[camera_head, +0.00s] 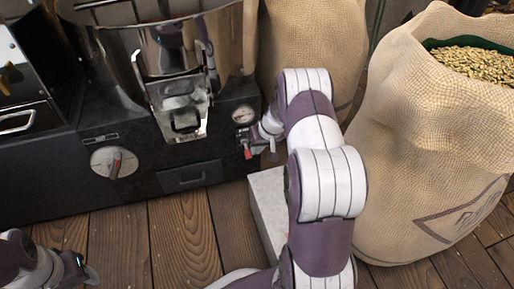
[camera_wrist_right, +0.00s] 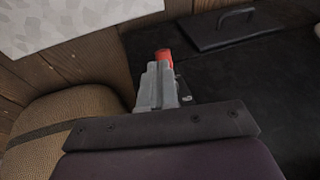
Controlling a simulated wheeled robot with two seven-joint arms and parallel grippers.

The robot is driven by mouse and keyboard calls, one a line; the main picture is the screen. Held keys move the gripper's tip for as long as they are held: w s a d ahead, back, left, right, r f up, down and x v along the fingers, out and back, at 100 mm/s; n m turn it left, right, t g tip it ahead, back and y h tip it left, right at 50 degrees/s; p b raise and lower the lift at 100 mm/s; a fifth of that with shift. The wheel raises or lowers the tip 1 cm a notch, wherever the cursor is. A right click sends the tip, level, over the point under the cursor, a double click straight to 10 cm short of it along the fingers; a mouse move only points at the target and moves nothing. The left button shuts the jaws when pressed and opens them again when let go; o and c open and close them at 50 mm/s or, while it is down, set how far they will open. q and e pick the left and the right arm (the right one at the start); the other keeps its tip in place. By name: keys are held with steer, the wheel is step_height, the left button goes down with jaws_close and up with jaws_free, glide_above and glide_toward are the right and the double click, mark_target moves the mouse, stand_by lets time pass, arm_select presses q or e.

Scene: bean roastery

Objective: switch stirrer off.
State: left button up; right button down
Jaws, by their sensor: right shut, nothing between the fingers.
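The black machine front (camera_head: 60,165) carries a round dial knob (camera_head: 114,162) with a red pointer, and a small red piece (camera_head: 248,153) at its right end. My right gripper (camera_head: 255,142) is shut and empty at that red piece, just under the round gauge. In the right wrist view its grey fingers (camera_wrist_right: 158,85) are together, with the red piece (camera_wrist_right: 163,54) just past their tips. I cannot tell whether they touch. The fingers hide most of what the red piece belongs to. My left gripper (camera_head: 82,270) is at the bottom left, away from the machine; its jaw opening is unclear.
A steel drum (camera_head: 165,45) with a latch-like chute (camera_head: 182,110) sits above the panel. A gauge (camera_head: 243,114) and a drawer handle (camera_head: 188,179) are nearby. A burlap sack (camera_head: 430,140) of beans stands right of my arm, another sack (camera_head: 315,45) behind. Wooden floor (camera_head: 170,240) lies in front.

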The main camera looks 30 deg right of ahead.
steer(key=shift+r, duration=0.15)
steer(key=p+v, duration=0.7)
steer(key=v, duration=0.5)
steer(key=shift+s+r, duration=0.15)
steer(key=shift+r, duration=0.1)
steer(key=shift+d, duration=0.15)
